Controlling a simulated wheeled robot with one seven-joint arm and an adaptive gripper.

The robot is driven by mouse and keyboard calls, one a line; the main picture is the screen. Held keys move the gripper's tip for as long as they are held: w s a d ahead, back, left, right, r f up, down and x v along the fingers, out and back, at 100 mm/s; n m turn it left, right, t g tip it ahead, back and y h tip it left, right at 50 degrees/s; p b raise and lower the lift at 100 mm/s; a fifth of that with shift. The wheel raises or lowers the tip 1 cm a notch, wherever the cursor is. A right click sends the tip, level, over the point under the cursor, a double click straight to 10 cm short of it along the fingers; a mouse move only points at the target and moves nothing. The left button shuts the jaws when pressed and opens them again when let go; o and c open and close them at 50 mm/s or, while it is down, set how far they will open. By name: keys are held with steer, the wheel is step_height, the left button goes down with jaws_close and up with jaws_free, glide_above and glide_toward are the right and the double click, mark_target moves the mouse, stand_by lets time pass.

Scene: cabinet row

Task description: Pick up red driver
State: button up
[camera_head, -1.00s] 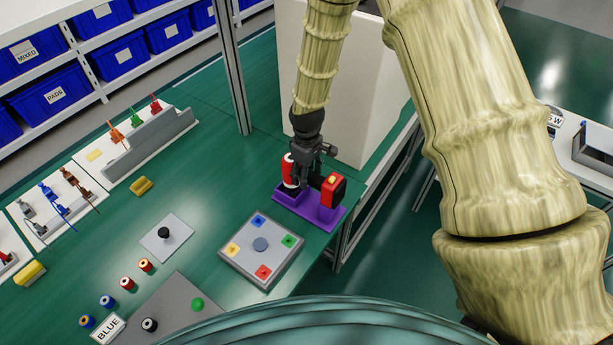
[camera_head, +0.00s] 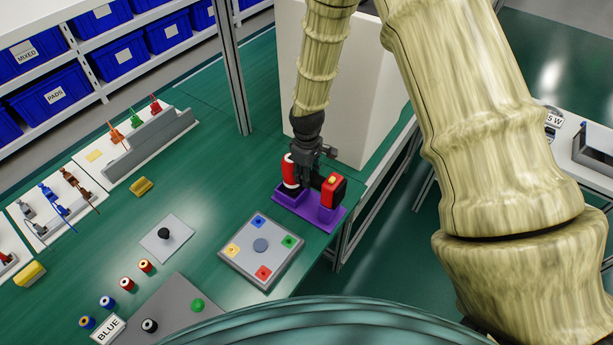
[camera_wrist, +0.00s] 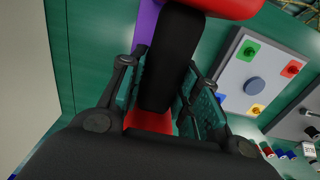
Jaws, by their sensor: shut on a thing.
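The red driver (camera_head: 333,188) is a red and black tool in a purple holder (camera_head: 325,219) near the right edge of the green table. A second red piece with a white part (camera_head: 290,173) shows at the left of the holder. My gripper (camera_head: 312,178) is down at the holder, between the red parts. In the wrist view my gripper (camera_wrist: 160,95) has its two fingers on either side of the driver's black handle (camera_wrist: 175,55), shut on it. Red parts of the driver show above and below the handle. The driver's lower end is hidden in the holder.
A grey panel with coloured squares (camera_head: 240,251) lies in front of the holder. A large pale box (camera_head: 350,110) stands close behind my gripper. Small spools (camera_head: 127,284) and a grey plate with a black knob (camera_head: 181,244) lie at left. The table's right edge is close.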

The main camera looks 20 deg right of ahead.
steer(key=shift+r+b, duration=1.75)
steer(key=shift+r, duration=3.25)
steer(key=o, duration=0.3)
steer(key=c, duration=0.4)
steer(key=shift+o, duration=0.2)
